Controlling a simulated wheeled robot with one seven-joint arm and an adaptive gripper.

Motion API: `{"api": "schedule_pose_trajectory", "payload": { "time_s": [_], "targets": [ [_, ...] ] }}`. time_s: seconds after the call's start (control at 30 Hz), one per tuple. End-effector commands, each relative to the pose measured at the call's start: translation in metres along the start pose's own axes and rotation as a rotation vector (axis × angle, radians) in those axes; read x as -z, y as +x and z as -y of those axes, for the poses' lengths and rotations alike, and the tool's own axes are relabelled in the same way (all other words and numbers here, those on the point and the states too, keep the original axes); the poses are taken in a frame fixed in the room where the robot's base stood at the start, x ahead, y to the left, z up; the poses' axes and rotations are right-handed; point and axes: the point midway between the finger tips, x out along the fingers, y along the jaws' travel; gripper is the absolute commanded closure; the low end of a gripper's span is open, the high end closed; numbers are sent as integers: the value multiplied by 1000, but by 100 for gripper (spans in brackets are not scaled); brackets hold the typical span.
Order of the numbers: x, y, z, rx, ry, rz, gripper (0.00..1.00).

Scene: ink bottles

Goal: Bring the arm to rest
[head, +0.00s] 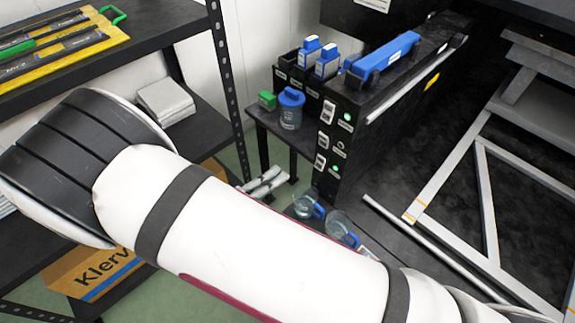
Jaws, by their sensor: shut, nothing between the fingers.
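My arm (265,235) crosses the lower half of the head view, from a dark-banded joint at the left to the lower right corner. My gripper is outside this view. Two blue-and-white bottles (327,63) stand upright in a black compartmented holder (285,77) at the back centre. A clear jar with a blue lid (291,107) and a small green item (267,100) stand beside it on a small black stand. My arm hides part of the floor and the shelf.
A black shelf rack (160,30) with yellow trays stands at the left. A black machine (375,95) with a blue handle stands at centre right, near a light metal frame (480,160). Clear blue-handled jugs (308,207) sit low behind my arm. A cardboard box (100,275) is at lower left.

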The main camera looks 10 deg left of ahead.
Motion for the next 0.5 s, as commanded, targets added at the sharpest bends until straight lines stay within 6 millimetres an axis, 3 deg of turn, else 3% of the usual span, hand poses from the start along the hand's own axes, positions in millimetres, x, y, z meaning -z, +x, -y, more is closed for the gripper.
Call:
{"api": "schedule_pose_trajectory", "payload": {
  "time_s": [0.33, 0.5],
  "targets": [
    [1, -3, 3, -5, 12, -13, 100],
    [15, 22, 32, -53, 158, -146, 100]
  ]
}}
